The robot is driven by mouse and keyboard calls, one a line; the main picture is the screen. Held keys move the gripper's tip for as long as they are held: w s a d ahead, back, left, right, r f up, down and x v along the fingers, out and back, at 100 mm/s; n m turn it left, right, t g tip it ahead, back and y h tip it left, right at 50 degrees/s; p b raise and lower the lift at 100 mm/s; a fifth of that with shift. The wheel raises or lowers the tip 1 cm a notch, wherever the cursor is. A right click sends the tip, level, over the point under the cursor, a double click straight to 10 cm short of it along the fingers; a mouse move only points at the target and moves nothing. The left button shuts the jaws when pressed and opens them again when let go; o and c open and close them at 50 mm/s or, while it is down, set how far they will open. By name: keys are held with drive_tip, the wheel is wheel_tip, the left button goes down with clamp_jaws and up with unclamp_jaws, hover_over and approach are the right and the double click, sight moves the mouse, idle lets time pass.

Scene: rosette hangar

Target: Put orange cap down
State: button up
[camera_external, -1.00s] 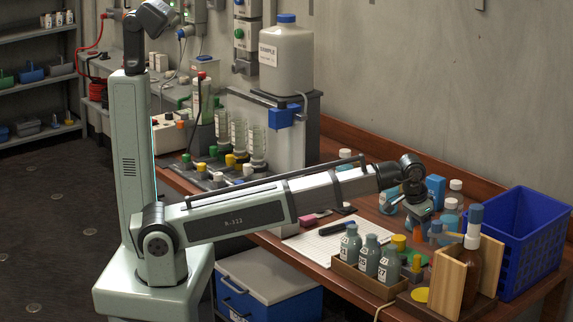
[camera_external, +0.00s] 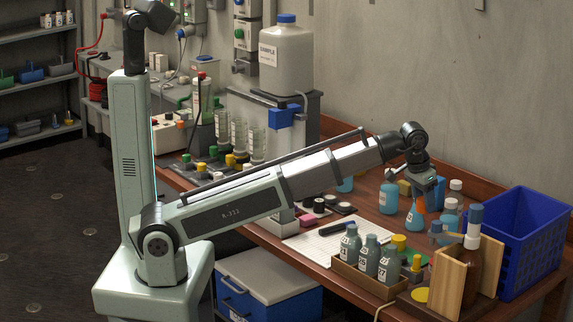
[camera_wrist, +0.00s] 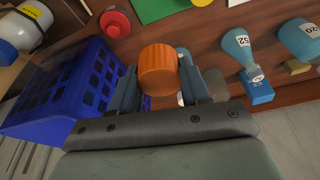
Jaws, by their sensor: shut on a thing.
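The orange cap (camera_wrist: 158,68) is ribbed and sits between the two fingers of my gripper (camera_wrist: 157,82) in the wrist view. In the external view my gripper (camera_external: 422,190) points down over the back right of the bench, and a bit of the orange cap (camera_external: 420,205) shows below it. The cap is held in the air. A blue flask (camera_external: 414,219) shows right by the cap in the external view; I cannot tell how far apart they are.
A blue basket (camera_external: 539,215) stands at the right, left of the cap in the wrist view (camera_wrist: 60,100). A small red round piece (camera_wrist: 115,24) lies near it. Labelled flasks (camera_wrist: 240,48) stand at the right there. Brown wood is bare between. A crate of bottles (camera_external: 362,278) is in front.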

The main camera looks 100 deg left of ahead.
drive_tip(key=w+a+n, duration=0.1)
drive_tip(key=a+n, duration=0.2)
drive_tip(key=a, duration=1.3)
drive_tip(key=s+a+n+g+y, duration=0.1)
drive_tip(key=s+a+n, duration=0.35)
drive_tip(key=a, duration=1.45)
drive_tip(key=s+a+n+g, duration=0.15)
drive_tip(key=s+a, duration=0.55)
drive_tip(key=a, duration=1.1)
drive_tip(key=shift+t, duration=0.25)
drive_tip(key=shift+w+f, duration=0.15)
drive_tip(key=shift+f, duration=7.7)
drive_tip(key=shift+f, duration=0.15)
drive_tip(key=o, duration=1)
